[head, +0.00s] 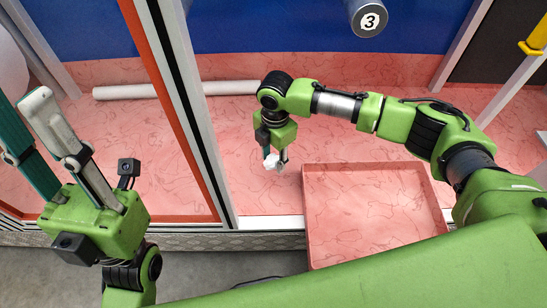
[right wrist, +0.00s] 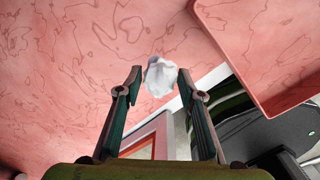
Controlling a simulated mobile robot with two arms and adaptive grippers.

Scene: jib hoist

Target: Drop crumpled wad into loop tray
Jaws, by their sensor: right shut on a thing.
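The crumpled wad (head: 271,162) is a small white lump, held at the tips of my right gripper (head: 274,158) over the pink marbled surface. In the right wrist view the wad (right wrist: 161,76) shows between the fingertips of the right gripper (right wrist: 160,82). The tray (head: 375,212) is a shallow, square, pink-red tray with a raised rim. It lies to the right of the right gripper and looks empty. It also shows at the upper right of the right wrist view (right wrist: 265,50). My left gripper (head: 20,100) is at the left, its fingers apart and empty, pointing up.
An orange, white and black frame post (head: 185,100) stands between my two grippers. A white tube (head: 175,90) lies along the back by a blue panel (head: 280,25). A grey cylinder marked 3 (head: 368,18) is at the top. The pink surface between wad and tray is clear.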

